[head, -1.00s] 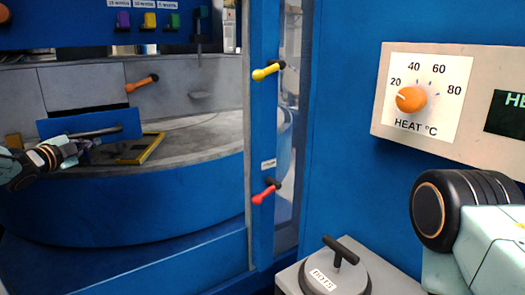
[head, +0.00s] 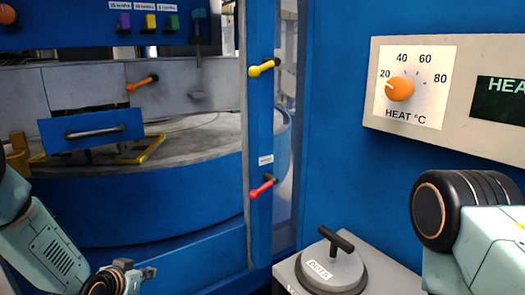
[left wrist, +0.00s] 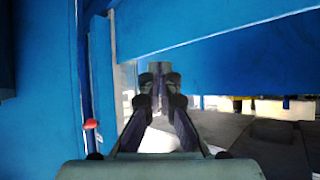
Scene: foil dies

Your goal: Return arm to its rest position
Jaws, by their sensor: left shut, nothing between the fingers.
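My left arm comes in at the lower left of the head view, and my left gripper (head: 130,275) is low near the bottom edge, below the blue curved housing. In the left wrist view my left gripper (left wrist: 160,72) has its fingers together with nothing between them. It touches nothing that I can see. Part of my right arm shows at the lower right of the head view; its gripper is out of the picture.
A blue drawer front with a bar handle (head: 95,132) stands at the left. A yellow lever (head: 264,68) and a red lever (head: 263,188) are on the blue post. A lidded pot labelled DOTS (head: 332,272) and an orange heat knob (head: 400,88) are at the right.

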